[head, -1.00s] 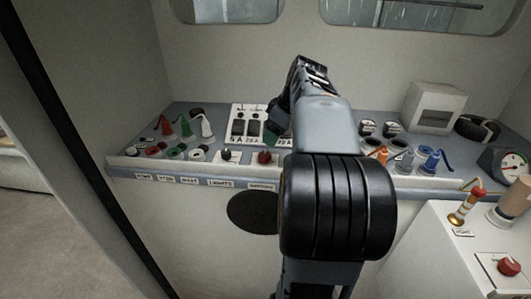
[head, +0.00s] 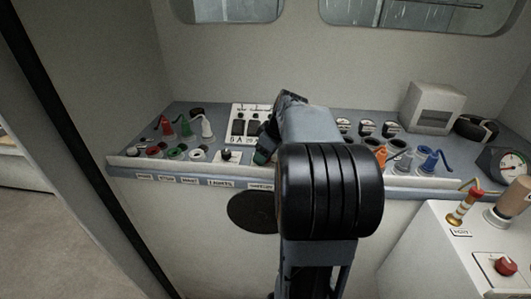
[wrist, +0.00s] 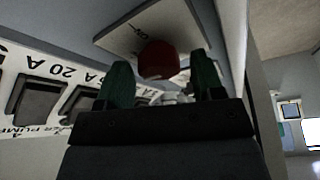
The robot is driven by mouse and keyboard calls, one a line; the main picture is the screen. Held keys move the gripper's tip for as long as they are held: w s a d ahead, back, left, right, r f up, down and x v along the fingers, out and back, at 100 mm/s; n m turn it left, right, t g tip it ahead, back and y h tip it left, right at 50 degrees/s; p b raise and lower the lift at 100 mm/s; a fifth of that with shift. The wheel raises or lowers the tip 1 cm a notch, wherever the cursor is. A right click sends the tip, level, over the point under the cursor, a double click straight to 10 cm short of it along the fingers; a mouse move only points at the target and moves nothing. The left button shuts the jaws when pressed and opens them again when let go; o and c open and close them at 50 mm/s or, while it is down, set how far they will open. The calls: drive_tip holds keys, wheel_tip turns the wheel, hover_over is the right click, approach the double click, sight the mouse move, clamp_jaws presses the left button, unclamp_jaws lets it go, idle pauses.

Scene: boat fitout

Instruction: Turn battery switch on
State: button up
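A red knob (wrist: 158,60) on a white plate with small lettering shows in the wrist view. It lies between and just beyond the two green fingertips of my gripper (wrist: 163,82), which stand apart with a gap on each side of it. In the head view, my gripper (head: 262,156) is over the front of the console, mostly hidden by my arm. The red knob there is hidden behind it. A label below this place (head: 261,187) is too small to read surely. Which way the knob points is unclear.
Breaker switches (head: 238,128) stand just behind the gripper. A LIGHTS switch (head: 227,155) is close on its left, with coloured plugs farther left. Orange and blue connectors (head: 428,158) stand to the right. Another red knob (head: 507,266) is on a white box at right.

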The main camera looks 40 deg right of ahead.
drive_tip(key=c, duration=0.9)
drive_tip(key=shift+o, duration=0.2)
drive_tip(key=m+h+b, duration=0.1)
drive_tip(key=m+b, duration=0.1)
drive_tip(key=m, duration=0.1)
drive_tip(key=shift+a+f, duration=0.1)
drive_tip(key=m+h+b, duration=0.1)
drive_tip(key=m+h, duration=0.1)
drive_tip(key=m, duration=0.3)
drive_tip(key=shift+a+m, duration=0.1)
drive_tip(key=shift+m, duration=0.2)
drive_tip(key=m+h, duration=0.1)
drive_tip(key=m, duration=0.1)
drive_tip(key=m+g, duration=0.1)
drive_tip(key=m, duration=0.1)
drive_tip(key=shift+m+h+b, duration=0.3)
drive_tip(key=shift+h+b, duration=0.1)
drive_tip(key=m+g+h+b, duration=0.1)
drive_tip(key=m, duration=0.3)
drive_tip(key=shift+m, duration=0.3)
drive_tip(key=shift+g, duration=0.3)
